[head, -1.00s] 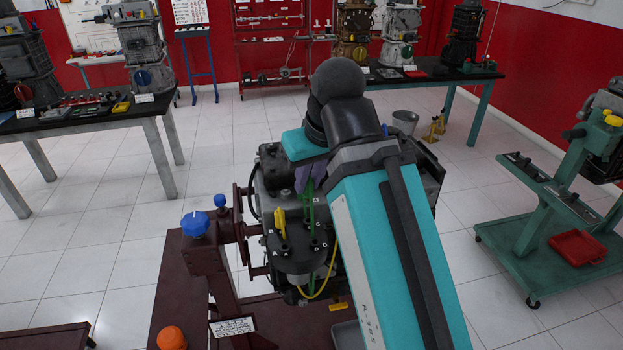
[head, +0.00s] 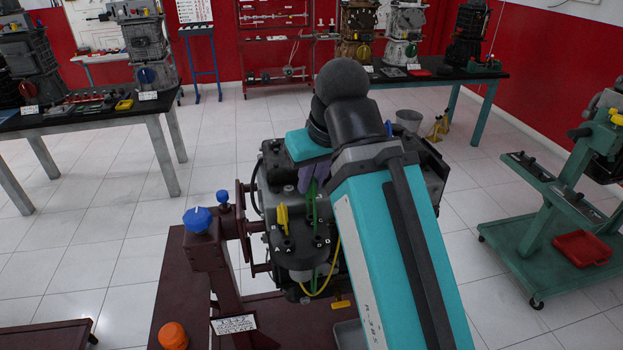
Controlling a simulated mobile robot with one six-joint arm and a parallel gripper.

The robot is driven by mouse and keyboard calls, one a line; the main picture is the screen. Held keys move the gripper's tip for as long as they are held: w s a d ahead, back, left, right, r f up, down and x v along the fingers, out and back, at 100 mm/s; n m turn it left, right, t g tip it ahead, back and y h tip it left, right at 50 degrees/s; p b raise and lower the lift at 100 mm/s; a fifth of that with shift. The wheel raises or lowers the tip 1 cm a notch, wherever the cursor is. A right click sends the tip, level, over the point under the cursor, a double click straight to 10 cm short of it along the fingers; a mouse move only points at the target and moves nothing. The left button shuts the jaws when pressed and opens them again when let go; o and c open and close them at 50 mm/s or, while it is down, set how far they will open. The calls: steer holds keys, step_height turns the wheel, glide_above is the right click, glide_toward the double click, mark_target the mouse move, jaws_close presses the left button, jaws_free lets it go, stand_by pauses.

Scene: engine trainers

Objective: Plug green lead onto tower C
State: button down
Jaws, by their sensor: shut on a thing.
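The black cap with lettered towers (head: 293,262) sits on the engine in the middle of the head view. A yellow lead end (head: 283,218) stands upright on one of its towers. My gripper (head: 311,186), with purple fingers partly hidden behind my arm, is shut on the green lead (head: 314,208). The green lead hangs upright below the fingers, its lower end close to the towers near the letter C. I cannot tell whether it touches a tower. A green stretch of lead also shows below the cap.
A yellow cable (head: 335,265) loops beside the cap. A blue knob (head: 198,219) and an orange dome (head: 172,335) stand on the dark red stand to the left. My arm covers the engine's right side.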

mark_target(313, 197)
steer(key=shift+f+b, duration=1.9)
steer(key=shift+f, duration=0.2)
steer(key=shift+f+b, duration=0.95)
stand_by(1.3)
steer(key=shift+r, duration=0.15)
steer(key=shift+r+n+g+y+p, duration=0.4)
steer(key=shift+r+n+p, duration=0.95)
steer(key=shift+r+p, duration=0.5)
steer(key=shift+r+n+g+y+p, duration=0.35)
steer(key=shift+r+n+p, duration=1.1)
steer(key=shift+p, duration=0.6)
steer(key=shift+r, duration=0.25)
steer(key=shift+f+p, duration=0.1)
steer(key=shift+p, duration=0.35)
